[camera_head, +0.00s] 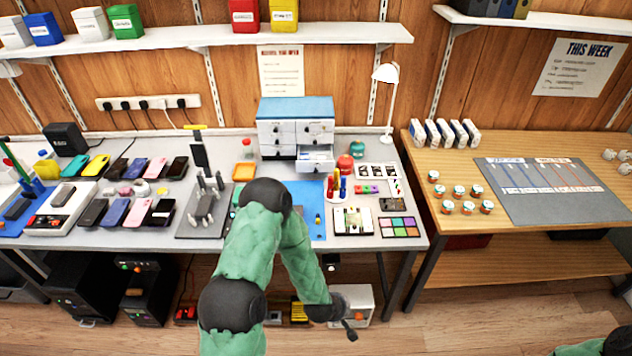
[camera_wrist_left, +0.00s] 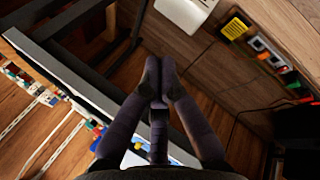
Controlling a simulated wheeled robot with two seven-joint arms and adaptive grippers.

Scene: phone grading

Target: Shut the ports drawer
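A small drawer cabinet (camera_head: 296,108) with a blue top and pale drawer fronts stands at the back of the workbench. Its lower right drawer (camera_head: 315,160) is pulled out; the other drawers look closed. I cannot read the drawer labels. My left gripper (camera_head: 349,330) hangs below the front edge of the bench, low and well apart from the cabinet. In the left wrist view its fingers (camera_wrist_left: 159,80) are together, with nothing seen between them. Only a bit of my right arm shows at the bottom right; its gripper is out of view.
Screwdrivers in a stand (camera_head: 337,187) are just in front of the open drawer. A white lamp (camera_head: 387,90) and a red round container (camera_head: 345,163) stand to the right of the cabinet. Phones and a repair clamp (camera_head: 205,205) fill the left. A shelf (camera_head: 215,37) runs above.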

